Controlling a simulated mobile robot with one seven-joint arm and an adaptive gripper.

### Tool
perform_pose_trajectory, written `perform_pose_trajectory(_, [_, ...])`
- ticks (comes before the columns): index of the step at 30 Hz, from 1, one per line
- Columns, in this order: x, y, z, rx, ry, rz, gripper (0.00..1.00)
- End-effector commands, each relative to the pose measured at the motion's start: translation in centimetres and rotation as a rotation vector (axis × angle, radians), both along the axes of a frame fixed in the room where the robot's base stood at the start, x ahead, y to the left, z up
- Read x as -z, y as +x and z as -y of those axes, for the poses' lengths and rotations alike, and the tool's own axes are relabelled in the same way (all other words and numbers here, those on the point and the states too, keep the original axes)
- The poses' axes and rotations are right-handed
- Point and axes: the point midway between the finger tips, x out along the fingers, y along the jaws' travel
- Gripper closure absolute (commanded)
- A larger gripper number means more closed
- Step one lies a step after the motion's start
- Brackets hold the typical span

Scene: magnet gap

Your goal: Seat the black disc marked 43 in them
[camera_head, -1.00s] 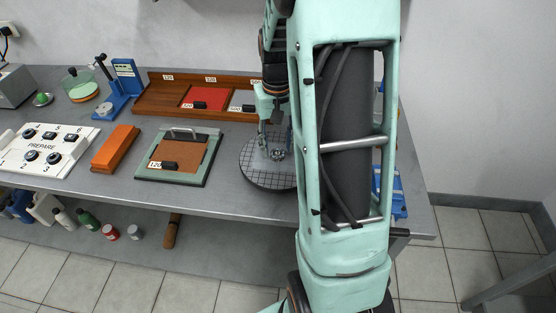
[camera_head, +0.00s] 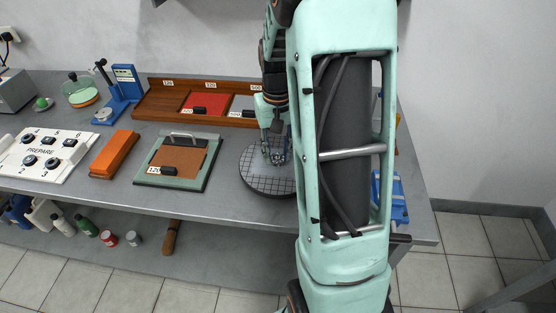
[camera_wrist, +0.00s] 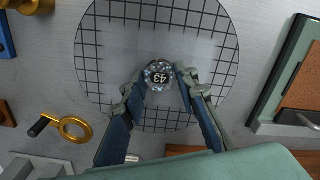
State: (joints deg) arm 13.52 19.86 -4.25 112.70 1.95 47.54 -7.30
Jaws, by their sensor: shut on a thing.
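The disc marked 43 (camera_wrist: 158,77) shows in the wrist view as a small round piece with a speckled silvery rim and a black centre bearing a white 43. It is between the fingertips of my gripper (camera_wrist: 158,79), which is shut on it. My gripper (camera_head: 275,157) also shows in the head view, low over the round gridded plate (camera_head: 256,182). In the wrist view the plate (camera_wrist: 110,35) lies beneath the disc. I cannot tell whether the disc touches the plate. The disc's underside is hidden.
A green-framed board (camera_head: 203,176) with a handle lies left of the plate. An orange block (camera_head: 114,154) and a white button panel (camera_head: 67,166) are farther left. A wooden tray (camera_head: 157,108) stands behind. A brass ring with a dark handle (camera_wrist: 75,129) lies beside the plate.

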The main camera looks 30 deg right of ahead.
Motion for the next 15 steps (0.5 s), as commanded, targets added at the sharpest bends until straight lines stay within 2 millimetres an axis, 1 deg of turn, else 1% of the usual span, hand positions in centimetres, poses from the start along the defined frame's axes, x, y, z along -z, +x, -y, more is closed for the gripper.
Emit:
perform_pose_trajectory(1, [-0.6, 0.0, 0.0, 0.000, 0.000, 0.001, 0.94])
perform_pose_trajectory(15, [-4.4, 0.1, 0.0, 0.000, 0.000, 0.002, 0.94])
